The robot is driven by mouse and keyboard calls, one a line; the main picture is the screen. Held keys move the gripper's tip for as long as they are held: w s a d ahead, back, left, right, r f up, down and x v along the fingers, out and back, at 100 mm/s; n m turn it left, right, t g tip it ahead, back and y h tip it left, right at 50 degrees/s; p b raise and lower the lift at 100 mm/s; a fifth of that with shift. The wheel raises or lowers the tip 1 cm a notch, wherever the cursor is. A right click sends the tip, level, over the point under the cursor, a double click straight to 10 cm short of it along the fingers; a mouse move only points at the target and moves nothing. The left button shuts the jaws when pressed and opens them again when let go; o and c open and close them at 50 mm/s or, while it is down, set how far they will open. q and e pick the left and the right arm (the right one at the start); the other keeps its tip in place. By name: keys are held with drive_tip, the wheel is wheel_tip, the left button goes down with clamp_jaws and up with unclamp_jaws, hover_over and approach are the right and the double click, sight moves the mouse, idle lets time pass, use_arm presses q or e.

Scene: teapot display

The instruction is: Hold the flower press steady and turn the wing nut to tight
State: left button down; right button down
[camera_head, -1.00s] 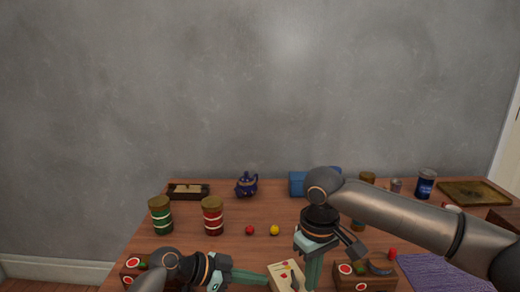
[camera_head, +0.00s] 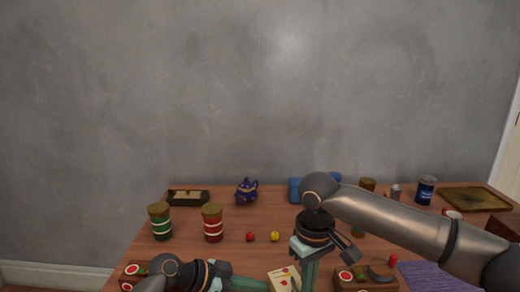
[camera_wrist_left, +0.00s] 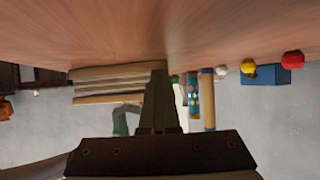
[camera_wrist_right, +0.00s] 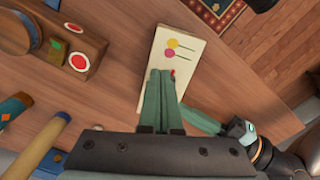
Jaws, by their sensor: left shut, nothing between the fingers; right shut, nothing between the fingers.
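The flower press (camera_head: 280,281) is a pale cream block with painted flowers on top, at the table's near edge in the head view. Its flowered top shows in the right wrist view (camera_wrist_right: 188,48), and its stacked layers seem to show edge-on in the left wrist view (camera_wrist_left: 105,85). My right gripper (camera_wrist_right: 160,72) is shut and empty, pointing down over the press top. A small red spot shows beside its fingertips; I cannot make out the wing nut. My left gripper (camera_wrist_left: 157,72) is shut and empty, low beside the press; contact cannot be told.
Wooden blocks with red-and-white discs (camera_wrist_right: 85,50) stand either side of the press. Red (camera_head: 250,237) and yellow (camera_head: 275,237) balls lie behind it. Green (camera_head: 160,222) and red (camera_head: 212,224) jars stand back left. A purple mat (camera_head: 436,277) lies at the right.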

drive_tip(key=shift+w+a, duration=0.1)
drive_tip(key=shift+s+a, duration=0.25)
drive_tip(key=shift+s, duration=0.05)
idle(0.5)
drive_tip(key=shift+s+a, duration=0.2)
drive_tip(key=shift+a, duration=0.35)
drive_tip(key=shift+a, duration=0.15)
idle(0.3)
drive_tip(key=shift+s, duration=0.4)
wheel_tip(320, 180, up, 6)
idle(0.5)
